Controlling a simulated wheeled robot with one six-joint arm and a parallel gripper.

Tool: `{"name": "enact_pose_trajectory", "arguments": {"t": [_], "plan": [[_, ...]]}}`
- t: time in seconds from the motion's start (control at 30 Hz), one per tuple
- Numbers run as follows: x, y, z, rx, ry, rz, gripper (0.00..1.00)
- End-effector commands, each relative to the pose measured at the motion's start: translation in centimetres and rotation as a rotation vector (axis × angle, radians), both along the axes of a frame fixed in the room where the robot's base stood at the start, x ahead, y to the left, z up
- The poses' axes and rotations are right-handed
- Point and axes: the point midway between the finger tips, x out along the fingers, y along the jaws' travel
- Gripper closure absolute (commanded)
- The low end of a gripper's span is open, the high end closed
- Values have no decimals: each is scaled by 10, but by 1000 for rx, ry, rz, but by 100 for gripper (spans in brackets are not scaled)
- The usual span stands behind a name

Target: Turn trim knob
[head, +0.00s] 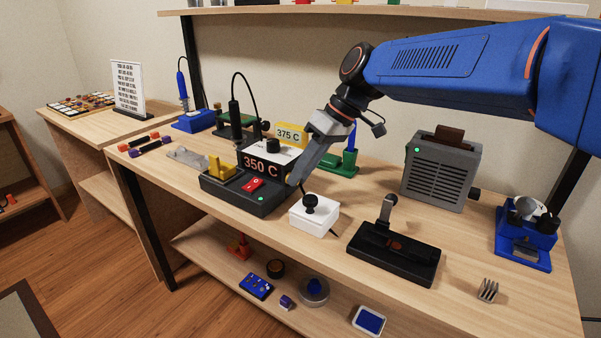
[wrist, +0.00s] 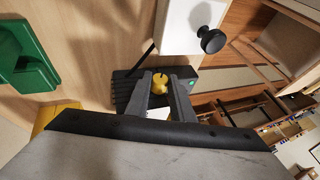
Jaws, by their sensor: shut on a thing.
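A yellow round knob (wrist: 159,84) with a dark line on its face sits on the black 350 C station (wrist: 125,91) in the wrist view. My gripper (wrist: 160,82) has its two grey fingers closed around this knob, one on each side. In the head view, my gripper (head: 294,182) reaches down at the right side of the black station (head: 225,195). The knob is hidden there behind the fingers.
A white box (head: 325,217) with a black knob stands close right of my gripper. A black device with an upright lever (head: 392,262) is farther right. A grey vented box (head: 441,165) stands behind, and a blue device (head: 524,245) at the right. The front right worktop is mostly clear.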

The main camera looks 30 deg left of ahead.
Motion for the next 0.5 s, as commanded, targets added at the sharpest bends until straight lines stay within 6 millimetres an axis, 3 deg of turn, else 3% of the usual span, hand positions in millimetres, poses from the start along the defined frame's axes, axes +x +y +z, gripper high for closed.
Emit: {"name": "enact_pose_trajectory", "arguments": {"t": [0.5], "plan": [[7, 0, -4, 27, 298, -1, 100]]}}
